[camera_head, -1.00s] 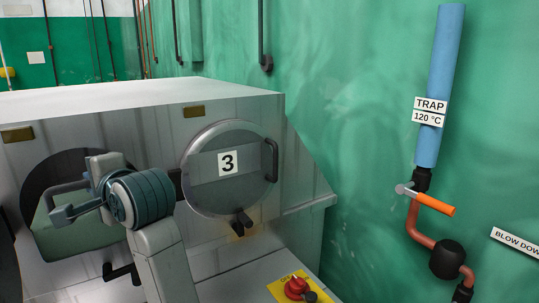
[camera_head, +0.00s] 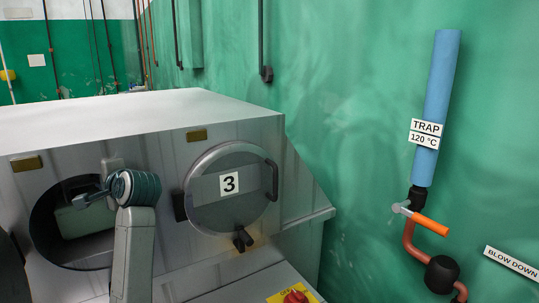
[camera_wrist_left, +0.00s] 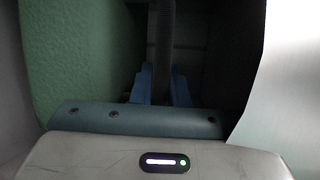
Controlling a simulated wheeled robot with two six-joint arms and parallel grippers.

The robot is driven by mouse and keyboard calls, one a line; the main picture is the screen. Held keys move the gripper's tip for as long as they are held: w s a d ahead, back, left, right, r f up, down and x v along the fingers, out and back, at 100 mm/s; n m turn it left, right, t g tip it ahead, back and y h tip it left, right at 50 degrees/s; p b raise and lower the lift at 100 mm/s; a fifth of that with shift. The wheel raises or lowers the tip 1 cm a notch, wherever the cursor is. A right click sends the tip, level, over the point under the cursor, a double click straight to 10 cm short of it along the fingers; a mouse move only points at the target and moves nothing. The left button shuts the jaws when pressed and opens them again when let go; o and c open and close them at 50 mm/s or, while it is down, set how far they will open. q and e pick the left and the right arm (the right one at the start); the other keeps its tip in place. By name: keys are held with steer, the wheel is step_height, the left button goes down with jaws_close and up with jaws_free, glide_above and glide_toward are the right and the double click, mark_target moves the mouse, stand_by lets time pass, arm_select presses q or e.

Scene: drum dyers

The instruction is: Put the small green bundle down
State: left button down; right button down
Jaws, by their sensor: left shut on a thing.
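The small green bundle (camera_head: 85,222) shows pale green inside the round dark opening of the left drum (camera_head: 45,245). My left gripper (camera_head: 82,202) is at that opening, just above the bundle, and shut on it. In the left wrist view, the blue fingers (camera_wrist_left: 160,86) close around a dark upright strip, and a green textured surface (camera_wrist_left: 75,55), apparently the bundle, fills the left side. The wrist hides part of the bundle, and I cannot tell whether it touches the drum floor. My right gripper is not in view.
A shut round door marked 3 (camera_head: 229,184) with a dark handle is right of the opening. A red knob on a yellow plate (camera_head: 295,297) is at the lower front. A blue pipe (camera_head: 437,100) and an orange-handled valve (camera_head: 430,224) are on the green wall at the right.

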arm_select(q)
steer(key=shift+w+a+r+p, duration=0.1)
steer(key=shift+w+a+p, duration=0.55)
steer(key=shift+w, duration=0.4)
step_height(320, 180, down, 3)
steer(key=shift+a+f+p, duration=0.1)
steer(key=shift+p, duration=0.85)
steer(key=b+v, duration=0.1)
steer(key=v, duration=0.1)
steer(key=b+v, duration=0.1)
steer(key=b, duration=0.1)
steer(key=f+b+v, duration=0.1)
steer(key=b+v, duration=0.1)
steer(key=shift+s+d+r, duration=0.1)
steer(key=shift+s+d, duration=0.05)
steer(key=shift+d, duration=0.2)
steer(key=s+d+r+m+y+b, duration=0.1)
steer(key=s+r+m+y, duration=0.1)
steer(key=s, duration=0.3)
steer(key=shift+s+d+m+t+y, duration=0.35)
steer(key=shift+m+y, duration=0.15)
steer(key=shift+y, duration=0.4)
steer(key=shift+w, duration=0.1)
